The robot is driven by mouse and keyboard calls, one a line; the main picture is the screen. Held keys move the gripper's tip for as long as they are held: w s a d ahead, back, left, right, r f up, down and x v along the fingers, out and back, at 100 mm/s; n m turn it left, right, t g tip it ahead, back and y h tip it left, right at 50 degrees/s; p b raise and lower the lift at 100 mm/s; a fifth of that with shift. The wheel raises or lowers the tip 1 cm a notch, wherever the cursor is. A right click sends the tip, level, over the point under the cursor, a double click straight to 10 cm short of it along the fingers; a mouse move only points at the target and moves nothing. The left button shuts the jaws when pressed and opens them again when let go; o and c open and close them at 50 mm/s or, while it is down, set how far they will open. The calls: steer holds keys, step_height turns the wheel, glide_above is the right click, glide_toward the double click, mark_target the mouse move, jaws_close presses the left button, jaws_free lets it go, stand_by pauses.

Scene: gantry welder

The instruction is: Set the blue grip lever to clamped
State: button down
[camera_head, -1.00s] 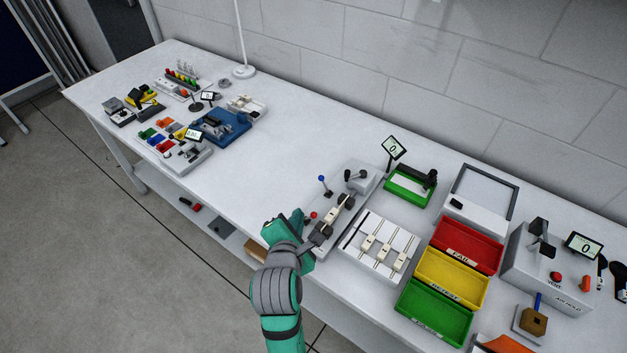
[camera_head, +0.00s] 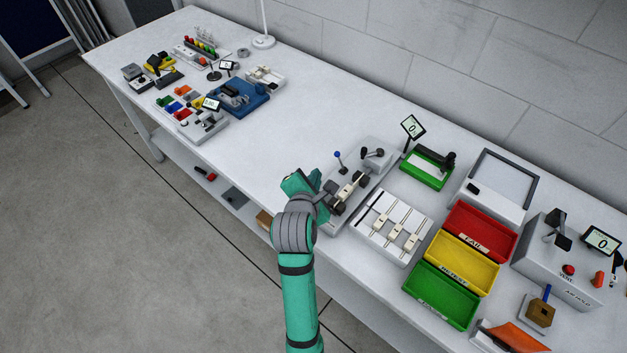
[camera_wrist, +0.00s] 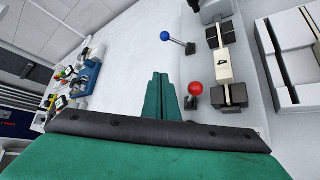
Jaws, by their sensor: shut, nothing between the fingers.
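The blue grip lever (camera_head: 338,156) is a blue ball on a thin dark stem, standing on the grey welder base (camera_head: 338,222). In the wrist view the blue ball (camera_wrist: 165,36) is beyond my fingertips, its stem slanting to the right. A red ball lever (camera_wrist: 195,88) is closer, just right of my fingers. The cream-and-black gantry part (camera_head: 347,191) stands beside them. My gripper (camera_wrist: 160,76) is shut and empty, left of the red ball and short of the blue one. In the head view my arm hides the red ball and my fingertips.
A white panel with several sliders (camera_head: 394,228) is right of the welder. Red (camera_head: 500,229), yellow (camera_head: 490,280) and green (camera_head: 465,313) bins stand farther right. A small display (camera_head: 412,127) stands behind. The tabletop left of the welder (camera_head: 262,135) is clear.

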mark_target(340, 160)
steer(key=x, duration=0.4)
steer(key=shift+w+d+r, duration=0.1)
steer(key=shift+w+d, duration=0.15)
steer(key=shift+w, duration=0.05)
steer(key=shift+w+d+r, duration=0.2)
steer(key=shift+d+r, duration=0.05)
steer(key=shift+d, duration=0.15)
steer(key=shift+w+d+r, duration=0.2)
steer(key=shift+d+r, duration=0.05)
steer(key=shift+d, duration=0.2)
steer(key=shift+w+d+r, duration=0.25)
steer(key=shift+d+r, duration=0.05)
steer(key=shift+d, duration=0.15)
steer(key=shift+d, duration=0.1)
